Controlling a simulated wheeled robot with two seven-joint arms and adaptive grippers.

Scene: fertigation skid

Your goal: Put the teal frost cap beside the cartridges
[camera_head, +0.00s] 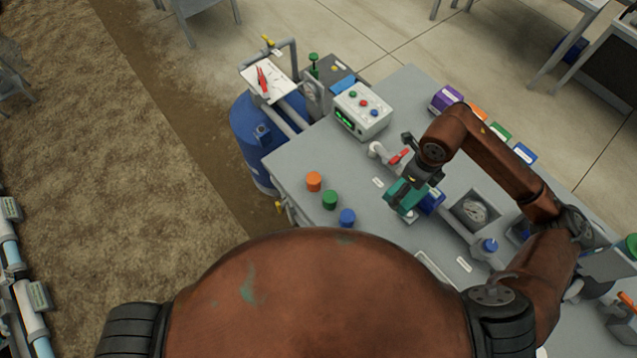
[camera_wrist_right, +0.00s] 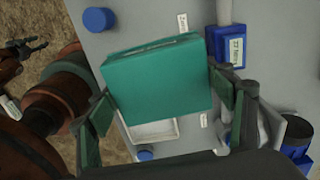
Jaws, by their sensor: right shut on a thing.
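The teal frost cap (camera_head: 403,198) is a box-like block held above the grey bench. My right gripper (camera_head: 408,192) is shut on it. In the right wrist view the cap (camera_wrist_right: 158,82) fills the middle, slightly tilted, with a finger at each side. Orange (camera_head: 314,181), green (camera_head: 330,198) and blue (camera_head: 347,217) cylinders stand in a row to its left on the bench; I cannot tell whether these are the cartridges. A dark gripper, apparently my left (camera_wrist_right: 25,46), shows at the left edge of the wrist view; its jaws are unclear.
A blue labelled block (camera_wrist_right: 227,46) on a pipe is close to the cap's right. A white tray (camera_wrist_right: 150,133) lies partly hidden below it. A control box (camera_head: 362,110), red-handled valve (camera_head: 399,157) and gauge (camera_head: 474,210) stand nearby. Bench between cylinders and valve is mostly clear.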

